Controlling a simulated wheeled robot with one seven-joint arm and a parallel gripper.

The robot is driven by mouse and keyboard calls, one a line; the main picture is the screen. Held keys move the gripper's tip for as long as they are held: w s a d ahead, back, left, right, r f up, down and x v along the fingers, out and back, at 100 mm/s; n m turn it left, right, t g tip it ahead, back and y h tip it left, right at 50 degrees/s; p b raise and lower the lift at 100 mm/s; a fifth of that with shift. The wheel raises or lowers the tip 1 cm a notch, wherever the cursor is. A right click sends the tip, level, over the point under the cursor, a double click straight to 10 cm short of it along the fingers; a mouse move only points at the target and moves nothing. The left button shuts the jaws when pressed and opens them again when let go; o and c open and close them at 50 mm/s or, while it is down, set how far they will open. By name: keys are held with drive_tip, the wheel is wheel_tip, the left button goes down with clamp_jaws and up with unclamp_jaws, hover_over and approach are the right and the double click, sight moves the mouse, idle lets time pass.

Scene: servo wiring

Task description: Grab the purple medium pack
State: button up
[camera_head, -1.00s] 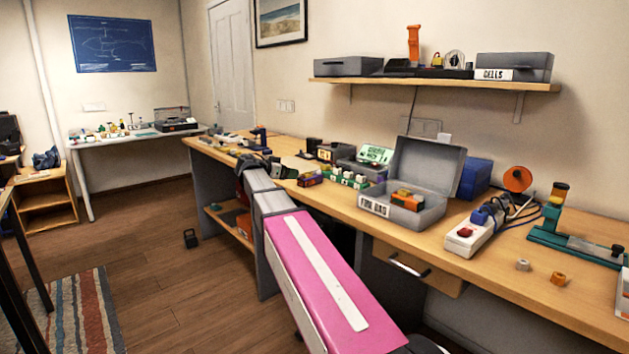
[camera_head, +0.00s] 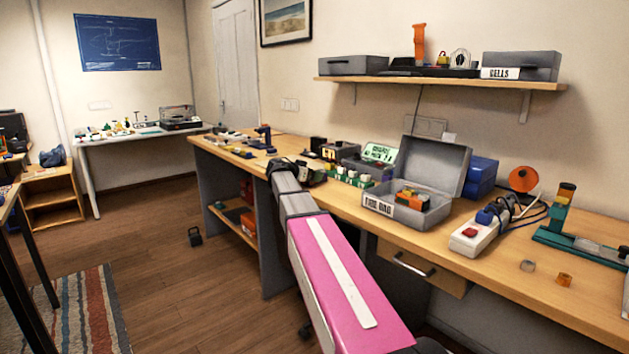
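My arm, pink with grey links, reaches forward over the front edge of the long wooden bench (camera_head: 490,284). Its dark far end, with my gripper (camera_head: 281,164), is low over the bench, left of the green tray (camera_head: 350,178). The fingers are too small and hidden by the arm to tell open from shut. A small dark pack (camera_head: 317,175) is just right of the arm's end, partly covered. I cannot make out a clearly purple medium pack; it may be hidden or too small to tell.
An open grey case (camera_head: 436,166) holding an orange item stands right of the tray. A white power strip (camera_head: 472,240), a blue box (camera_head: 481,176) and a green stand (camera_head: 562,215) are farther right. A shelf (camera_head: 440,83) hangs above. Bench around two small rings (camera_head: 564,280) is mostly clear.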

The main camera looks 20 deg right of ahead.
drive_tip(key=c, duration=1.3)
